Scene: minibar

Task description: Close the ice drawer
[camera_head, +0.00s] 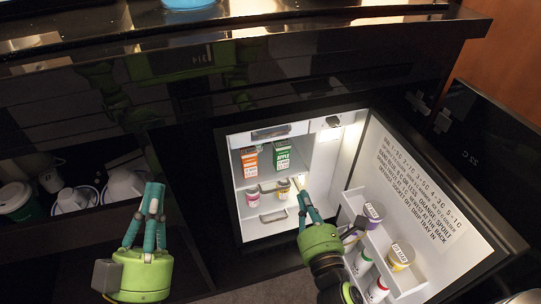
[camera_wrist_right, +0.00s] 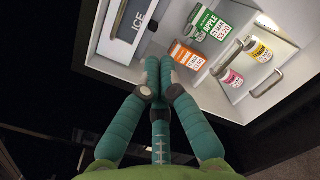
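The ice drawer (camera_head: 271,132) is the white-framed unit with a grey front at the top of the open minibar fridge. Its "ICE" label shows in the right wrist view, where the drawer (camera_wrist_right: 135,24) is at upper left. I cannot tell how far it stands out. My right gripper (camera_head: 302,184) is at the fridge opening, below and right of the drawer in the head view. Its fingertips (camera_wrist_right: 158,64) meet with nothing between them, apart from the drawer front. My left gripper (camera_head: 154,188) is left of the fridge, its fingers together and empty.
The fridge door (camera_head: 424,185) is swung open to the right, with jars and bottles in its rack. An orange carton (camera_head: 249,162) and a green carton (camera_head: 282,155) stand on the shelf. Cups (camera_head: 72,199) are in the left compartment. The dark counter (camera_head: 330,55) overhangs above.

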